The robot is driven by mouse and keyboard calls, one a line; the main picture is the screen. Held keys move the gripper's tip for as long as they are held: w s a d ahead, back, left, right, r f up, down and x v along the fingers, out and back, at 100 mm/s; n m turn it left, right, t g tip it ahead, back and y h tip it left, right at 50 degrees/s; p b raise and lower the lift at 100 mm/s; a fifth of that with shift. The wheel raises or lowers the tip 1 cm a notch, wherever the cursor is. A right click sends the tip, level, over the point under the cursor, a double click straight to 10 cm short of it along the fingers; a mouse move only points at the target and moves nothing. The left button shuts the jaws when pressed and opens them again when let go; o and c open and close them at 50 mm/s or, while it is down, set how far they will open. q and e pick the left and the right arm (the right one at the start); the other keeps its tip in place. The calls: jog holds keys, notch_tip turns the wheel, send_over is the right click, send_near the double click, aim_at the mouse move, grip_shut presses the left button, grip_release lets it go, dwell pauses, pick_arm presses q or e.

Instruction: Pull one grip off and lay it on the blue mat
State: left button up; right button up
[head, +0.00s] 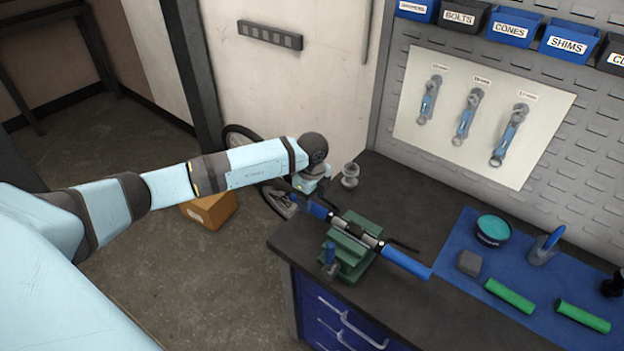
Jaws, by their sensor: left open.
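A handlebar (352,231) is clamped in a green vise (347,256) at the bench's left part. A blue grip (406,263) covers its right end. Another blue grip (318,210) is on its left end, partly hidden by my gripper. My left gripper (303,194) is open at the left end of the bar, right by that grip; I cannot tell whether its fingers touch it. The blue mat (462,243) lies along the right of the bench. Two green grips (510,296) (582,317) lie on it. My right gripper is out of view.
The mat also holds a teal-topped tin (493,229), a grey block (469,263) and a blue-handled tool in a grey holder (541,252). A small grey metal part (350,175) stands behind the bar. A cardboard box (210,208) sits on the floor.

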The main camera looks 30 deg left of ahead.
pick_arm(q)
jog(key=shift+f, duration=1.25)
grip_shut()
jog(key=shift+a, duration=0.25)
jog(key=shift+w+a, duration=0.2)
jog(key=shift+a, duration=1.8)
jog(key=shift+a, duration=0.2)
jog(key=shift+w+a+b, duration=0.15)
jog(key=shift+a+b, duration=0.35)
jog(key=shift+a, duration=1.55)
